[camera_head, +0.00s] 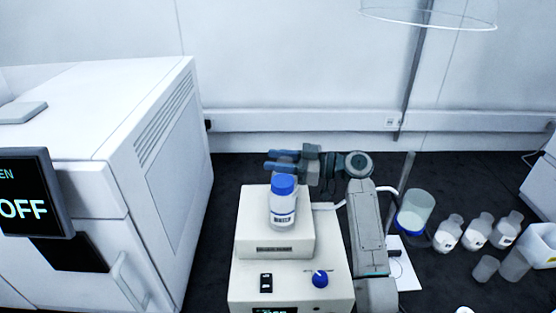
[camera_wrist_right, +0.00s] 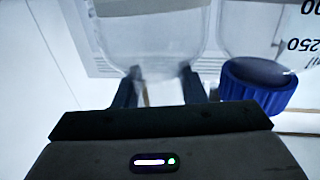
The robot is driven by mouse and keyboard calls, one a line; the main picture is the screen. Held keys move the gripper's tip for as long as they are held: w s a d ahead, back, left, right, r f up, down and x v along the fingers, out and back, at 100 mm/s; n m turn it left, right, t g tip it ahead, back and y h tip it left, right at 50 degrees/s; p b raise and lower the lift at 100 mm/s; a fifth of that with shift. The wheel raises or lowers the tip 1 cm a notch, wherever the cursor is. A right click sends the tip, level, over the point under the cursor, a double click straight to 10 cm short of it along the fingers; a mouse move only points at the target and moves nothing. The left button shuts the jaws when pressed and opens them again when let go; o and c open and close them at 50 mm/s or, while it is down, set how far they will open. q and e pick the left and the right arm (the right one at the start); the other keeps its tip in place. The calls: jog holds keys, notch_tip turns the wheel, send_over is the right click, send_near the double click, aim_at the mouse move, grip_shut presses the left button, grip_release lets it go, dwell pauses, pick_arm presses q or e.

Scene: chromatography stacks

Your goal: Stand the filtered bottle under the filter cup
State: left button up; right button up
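A white bottle with a blue cap (camera_head: 283,207) stands upright on the raised top of the white device. It also shows upside down at the right of the right wrist view, by its blue cap (camera_wrist_right: 258,86). My right gripper (camera_head: 283,160) is just behind that cap, its fingers pointing left. In the right wrist view its fingers (camera_wrist_right: 160,88) close on the neck of a clear, uncapped bottle (camera_wrist_right: 150,35). In the head view that bottle is mostly hidden. The filter cup (camera_head: 416,208), clear with a blue ring, stands by a rod at the right. My left gripper is out of view.
The white device (camera_head: 290,287) has a blue knob. A large white instrument (camera_head: 150,150) fills the left. Several small bottles (camera_head: 478,231) and clear cups (camera_head: 514,264) stand right of the filter cup. Dark bench (camera_head: 232,175) is bare between instrument and device.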

jog(key=o, duration=0.4)
jog(key=shift+o, duration=0.2)
jog(key=shift+r, duration=0.1)
